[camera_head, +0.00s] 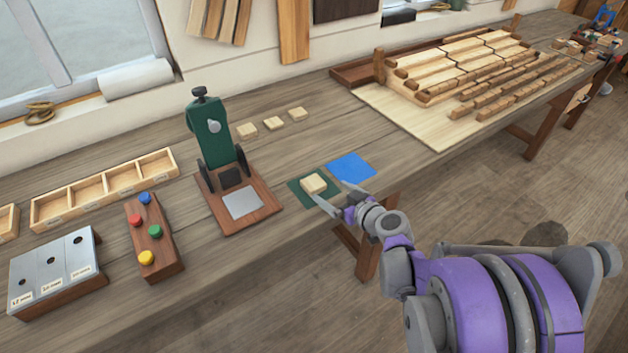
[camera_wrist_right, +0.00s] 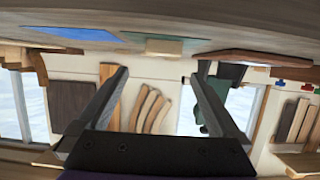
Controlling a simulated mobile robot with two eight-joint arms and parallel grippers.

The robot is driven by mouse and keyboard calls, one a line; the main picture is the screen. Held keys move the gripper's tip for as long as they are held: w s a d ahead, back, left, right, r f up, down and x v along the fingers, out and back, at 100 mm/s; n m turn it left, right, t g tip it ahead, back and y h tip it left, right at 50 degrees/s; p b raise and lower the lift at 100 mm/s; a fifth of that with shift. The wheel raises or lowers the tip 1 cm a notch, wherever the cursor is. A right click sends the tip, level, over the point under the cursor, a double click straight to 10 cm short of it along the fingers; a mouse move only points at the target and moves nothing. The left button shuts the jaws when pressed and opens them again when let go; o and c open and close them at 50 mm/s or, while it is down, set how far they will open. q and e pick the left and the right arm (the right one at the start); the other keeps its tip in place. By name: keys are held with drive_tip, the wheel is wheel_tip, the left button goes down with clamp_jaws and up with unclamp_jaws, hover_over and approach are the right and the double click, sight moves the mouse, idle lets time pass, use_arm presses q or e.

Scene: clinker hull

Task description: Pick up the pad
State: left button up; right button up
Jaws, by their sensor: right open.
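A small pale wooden pad (camera_head: 314,183) lies on a dark green square mat (camera_head: 298,195) near the front edge of the bench. It also shows in the right wrist view (camera_wrist_right: 170,46), where the picture is upside down. My right gripper (camera_head: 329,193) is open and empty, low at the front edge of the bench, just to the right of and in front of the pad. Its fingers appear apart from the pad; the exact gap is hard to tell. In the right wrist view, the open fingers (camera_wrist_right: 160,76) spread either side of the pad's direction. My left gripper is not in view.
A blue square mat (camera_head: 352,168) lies right of the green one. A green press (camera_head: 209,130) on a wooden base stands left. Three similar pale blocks (camera_head: 270,124) lie behind. A button box (camera_head: 153,237) stands further left; a slatted wooden assembly (camera_head: 465,65) is back right.

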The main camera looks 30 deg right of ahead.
sight(316, 185)
drive_tip(key=x, duration=0.8)
drive_tip(key=shift+w+a+f, duration=0.2)
drive_tip(key=shift+a+f, duration=0.05)
drive_tip(key=shift+f, duration=0.25)
drive_tip(key=shift+c, duration=0.3)
drive_tip(key=shift+r, duration=0.1)
drive_tip(key=c, duration=1.3)
